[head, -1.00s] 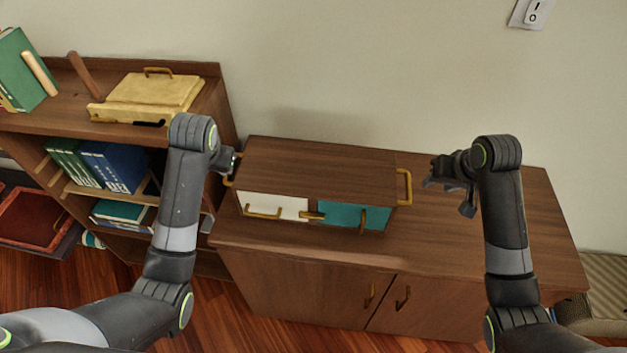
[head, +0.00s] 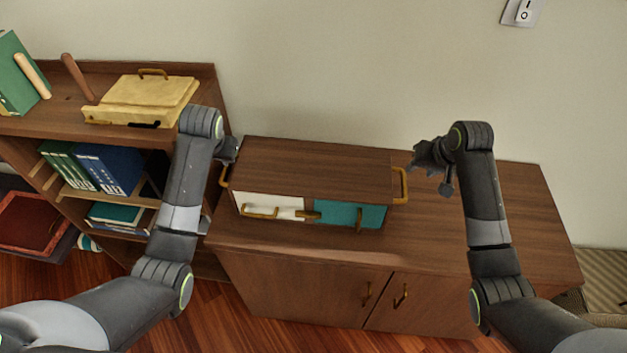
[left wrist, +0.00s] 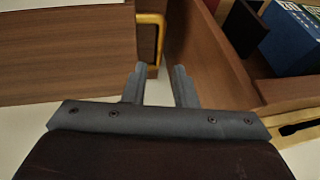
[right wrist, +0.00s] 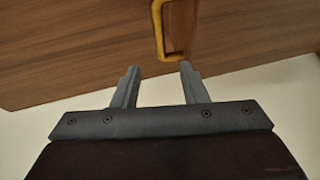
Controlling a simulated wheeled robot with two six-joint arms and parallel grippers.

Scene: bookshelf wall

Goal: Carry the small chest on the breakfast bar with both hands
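The small chest (head: 318,168) is a brown wooden box with one white and one teal drawer front and a brass handle on each end. It rests on the brown cabinet top (head: 480,240). My left gripper (head: 229,160) is at the chest's left end by the left handle (head: 224,176); in the left wrist view the open fingers (left wrist: 160,85) point at that handle (left wrist: 160,35), which is not between them. My right gripper (head: 428,165) is just right of the right handle (head: 402,185); in the right wrist view the open fingers (right wrist: 158,80) have the handle (right wrist: 160,30) ahead of them.
A bookshelf (head: 215,100) stands close at the left, with a yellow case (head: 140,100) on top and green and blue books (head: 110,168) inside. The wall (head: 380,70) is behind the chest. The cabinet top is clear at the right.

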